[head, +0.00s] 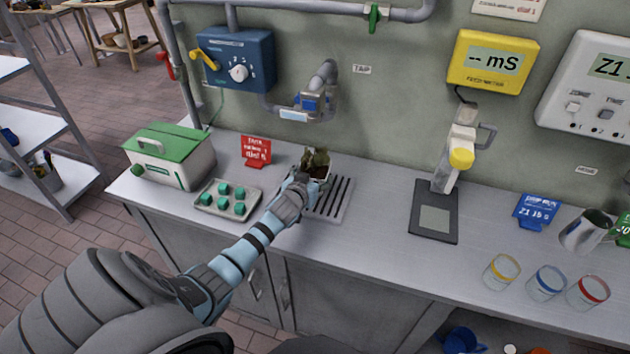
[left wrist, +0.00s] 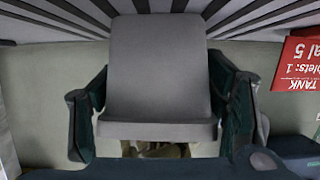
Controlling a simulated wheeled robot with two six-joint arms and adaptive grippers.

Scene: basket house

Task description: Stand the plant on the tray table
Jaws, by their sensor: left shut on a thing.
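The plant (head: 318,160) has dark brown-green leaves and a pale pot, at the slotted drain grate (head: 340,206) below the tap. My left gripper (head: 303,180) reaches it from the front and hides much of it. In the left wrist view its two fingers (left wrist: 160,105) are shut on the plant's grey pot (left wrist: 160,70); some leaves (left wrist: 155,149) show beyond the pot's edge. I cannot tell whether the pot touches the grate. I do not recognise a tray table in these views. My right gripper is not in view.
A tray of green cubes (head: 253,209), a red sign (head: 256,150) and a green-lidded box (head: 170,155) stand left of the grate. A dark scale plate (head: 434,225) is to the right. Glasses (head: 501,272) line the front right. The counter between grate and plate is clear.

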